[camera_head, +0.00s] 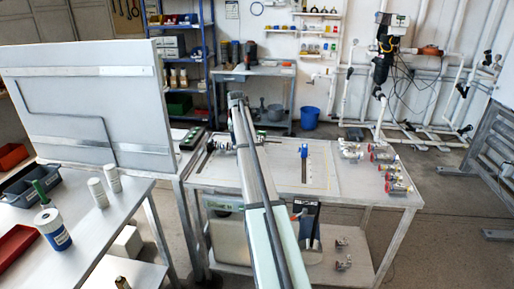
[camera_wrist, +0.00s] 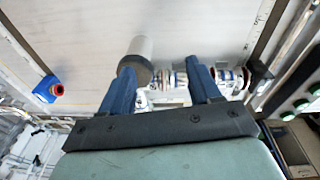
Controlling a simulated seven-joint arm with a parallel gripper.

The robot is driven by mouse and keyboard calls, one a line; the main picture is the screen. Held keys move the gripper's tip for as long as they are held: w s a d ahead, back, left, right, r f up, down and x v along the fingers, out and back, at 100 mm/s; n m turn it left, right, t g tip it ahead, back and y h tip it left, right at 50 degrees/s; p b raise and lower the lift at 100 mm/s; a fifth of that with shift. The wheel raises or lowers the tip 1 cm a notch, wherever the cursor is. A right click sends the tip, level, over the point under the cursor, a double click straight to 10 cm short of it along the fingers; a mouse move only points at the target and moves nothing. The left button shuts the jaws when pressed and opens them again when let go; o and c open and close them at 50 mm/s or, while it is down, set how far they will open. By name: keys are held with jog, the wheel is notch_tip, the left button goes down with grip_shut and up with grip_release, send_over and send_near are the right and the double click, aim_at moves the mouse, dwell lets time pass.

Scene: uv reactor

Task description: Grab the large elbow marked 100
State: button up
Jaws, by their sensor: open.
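My gripper (camera_wrist: 162,70) is open, with its two blue fingers spread and nothing held between them. In the wrist view, a metal pipe assembly (camera_wrist: 172,82) with shiny rings lies beyond and partly behind the fingers. A grey cylinder with a dark end (camera_wrist: 138,50) is beside the left finger. In the head view, my arm reaches out over the workbench (camera_head: 325,190), and a metal assembly (camera_head: 222,143) lies left of it. I cannot make out an elbow or a 100 marking in either view; the fingers and arm hide part of the bench.
Several metal fittings with red parts (camera_head: 385,162) lie on the bench's right side. A blue-topped upright piece (camera_head: 304,151) stands mid-bench. A large white panel (camera_head: 85,100) rises at left, near a table with white bottles (camera_head: 112,178). A red-and-blue part (camera_wrist: 48,89) shows in the wrist view.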

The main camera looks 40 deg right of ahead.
jog(key=m, duration=0.1)
send_near(259, 138)
jog(key=s+a+r, duration=0.3)
jog(key=s, duration=0.1)
jog(key=shift+y, duration=0.3)
jog(key=f, duration=0.5)
jog(key=d+f, duration=0.1)
jog(key=f, duration=0.2)
jog(key=shift+w+d+f, duration=0.1)
jog(key=shift+w+f, duration=0.2)
jog(key=shift+s+f, duration=0.15)
jog(key=shift+f, duration=2.5)
jog(key=shift+c, duration=0.2)
grip_shut()
